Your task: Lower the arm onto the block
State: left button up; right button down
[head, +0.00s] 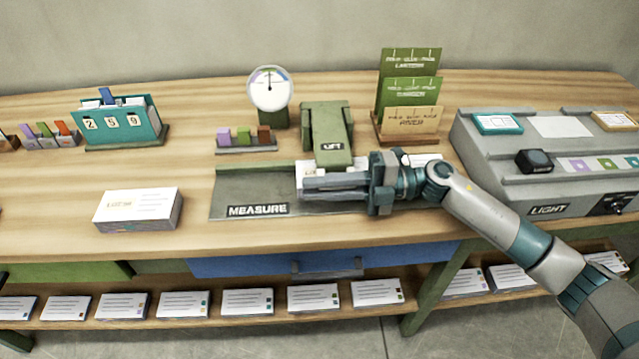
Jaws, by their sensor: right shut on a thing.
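The green arm (331,122) marked LIFT stands at the back of the dark measure station (236,188) and slopes down toward the front. A white block (309,169) lies on the station under the arm's front end, partly hidden by my gripper. From this angle I cannot tell whether the arm touches the block. My right gripper (318,187) reaches in from the right, its fingers pointing left across the arm's front end. It is shut, seemingly on the arm's front end, but the contact is hidden. My left gripper is not in view.
A round dial (270,89) and a rack of small coloured blocks (247,140) stand behind the station. Green card holders (408,96) are behind right, a grey light console (541,160) at right. A white card stack (138,210) lies left; bare wood surrounds it.

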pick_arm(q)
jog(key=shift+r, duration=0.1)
pick_arm(e)
jog(key=shift+f, duration=0.1)
jog(key=c, duration=1.8)
grip_release()
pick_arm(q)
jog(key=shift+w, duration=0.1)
pick_arm(e)
jog(key=shift+o, duration=0.2)
